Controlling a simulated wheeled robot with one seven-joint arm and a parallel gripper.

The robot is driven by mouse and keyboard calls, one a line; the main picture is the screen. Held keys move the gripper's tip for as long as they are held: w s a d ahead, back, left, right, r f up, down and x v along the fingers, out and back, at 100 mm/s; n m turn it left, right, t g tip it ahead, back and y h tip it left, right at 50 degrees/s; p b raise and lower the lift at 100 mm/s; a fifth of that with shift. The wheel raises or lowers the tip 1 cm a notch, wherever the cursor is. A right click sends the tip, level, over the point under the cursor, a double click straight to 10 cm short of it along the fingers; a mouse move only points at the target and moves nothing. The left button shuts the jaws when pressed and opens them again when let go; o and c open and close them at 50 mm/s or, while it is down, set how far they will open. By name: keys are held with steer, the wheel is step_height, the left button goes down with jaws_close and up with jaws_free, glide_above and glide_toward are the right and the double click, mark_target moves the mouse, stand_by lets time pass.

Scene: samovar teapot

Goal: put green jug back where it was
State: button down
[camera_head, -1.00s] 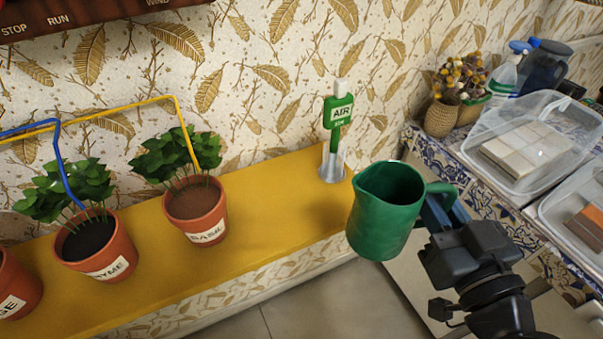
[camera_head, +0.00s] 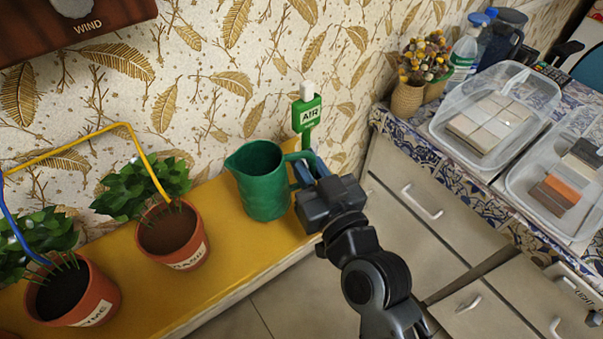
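The green jug (camera_head: 262,182) is upright at the right end of the yellow shelf (camera_head: 222,262), right of the basil pot. Its spout faces left. From this view I cannot tell whether its base touches the shelf or is slightly above it. My gripper (camera_head: 306,170) is at the jug's handle (camera_head: 300,158) on the right side, its blue fingers shut around the handle.
The basil pot (camera_head: 172,238) and the thyme pot (camera_head: 72,292) stand to the left, with yellow tubing (camera_head: 85,138) above. At right, a tiled counter carries clear boxes (camera_head: 497,115), a dried-flower vase (camera_head: 408,98) and bottles. Open floor lies below.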

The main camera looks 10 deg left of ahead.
steer(key=shift+a+f, duration=0.35)
steer(key=shift+a, duration=0.1)
steer(key=shift+f+b, duration=0.9)
steer(key=shift+f, duration=0.95)
steer(key=shift+f, duration=0.2)
steer(key=c, duration=1.1)
jaws_free()
steer(key=shift+r, duration=0.15)
steer(key=b+v, duration=0.2)
steer(key=v, duration=1)
steer(key=shift+b, duration=0.4)
